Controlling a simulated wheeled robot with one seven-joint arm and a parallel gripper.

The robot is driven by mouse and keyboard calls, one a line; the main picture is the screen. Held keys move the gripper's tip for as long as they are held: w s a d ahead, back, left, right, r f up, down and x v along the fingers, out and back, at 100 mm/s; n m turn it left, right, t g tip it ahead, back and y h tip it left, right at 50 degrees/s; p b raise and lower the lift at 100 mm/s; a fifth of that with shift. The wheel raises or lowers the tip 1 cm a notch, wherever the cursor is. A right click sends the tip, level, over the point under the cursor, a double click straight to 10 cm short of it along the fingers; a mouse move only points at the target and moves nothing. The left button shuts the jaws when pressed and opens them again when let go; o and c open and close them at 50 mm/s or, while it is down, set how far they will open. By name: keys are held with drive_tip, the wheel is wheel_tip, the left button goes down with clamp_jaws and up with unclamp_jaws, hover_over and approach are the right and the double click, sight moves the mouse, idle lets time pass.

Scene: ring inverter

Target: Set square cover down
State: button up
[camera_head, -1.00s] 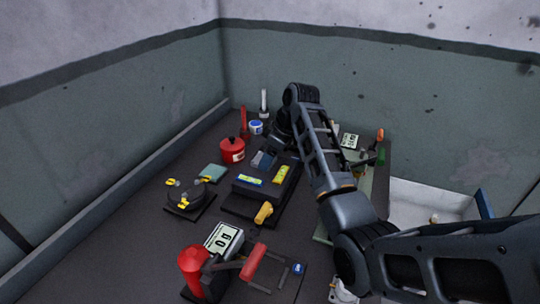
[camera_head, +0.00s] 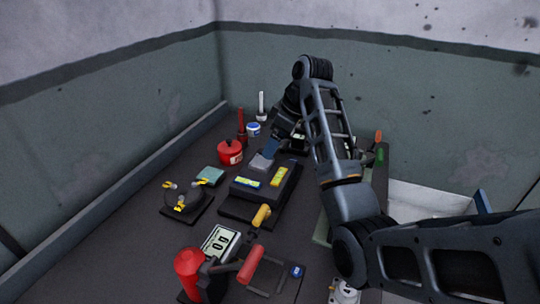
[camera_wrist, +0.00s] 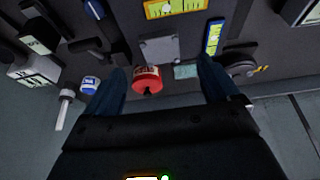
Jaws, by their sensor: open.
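The square cover (camera_head: 261,162), a grey flat plate, rests on the far end of the dark block-shaped device (camera_head: 252,190). The plate also shows in the wrist view (camera_wrist: 158,49), top centre, seen against the dark device. My gripper (camera_head: 271,147) is open and empty, just above and behind the plate in the head view. In the wrist view its two blue fingers (camera_wrist: 162,68) are spread wide, with nothing held between them. The plate appears beyond the fingertips and apart from them.
A red canister (camera_head: 230,152) stands left of the device. A teal pad (camera_head: 210,176) and a round part with yellow clips (camera_head: 183,198) lie further left. A yellow-handled item (camera_head: 261,215) and a display meter (camera_head: 221,242) are in front. The left bench strip is clear.

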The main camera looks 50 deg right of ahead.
drive_tip(key=p+v, duration=0.1)
drive_tip(key=v, duration=0.4)
idle(0.6)
